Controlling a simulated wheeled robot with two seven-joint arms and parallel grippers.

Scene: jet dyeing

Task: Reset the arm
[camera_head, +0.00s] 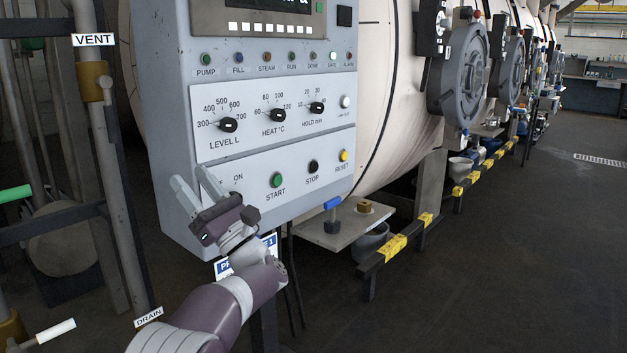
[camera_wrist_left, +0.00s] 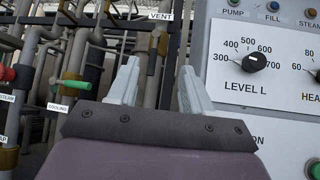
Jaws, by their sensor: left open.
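My left gripper (camera_head: 194,190) is at the lower left corner of the grey control panel (camera_head: 180,95), in front of its ON marking. Its two fingers are apart and nothing is between them. In the left wrist view the open fingers (camera_wrist_left: 158,88) point toward the pipes left of the panel. The panel carries the level knob (camera_head: 228,125), the heat knob (camera_head: 278,115), the hold knob (camera_head: 316,107), the green start button (camera_head: 276,180), the black stop button (camera_head: 313,166) and the yellow reset button (camera_head: 343,155). The spot beside ON is partly hidden by my gripper. My right gripper is not in view.
Pipes with a VENT label (camera_head: 93,40), a DRAIN label (camera_head: 148,317) and a green handle (camera_head: 14,194) stand at the left. A large pale vessel (camera_head: 395,90) and a yellow-marked rail (camera_head: 395,247) lie to the right. The floor (camera_head: 520,250) at the right is clear.

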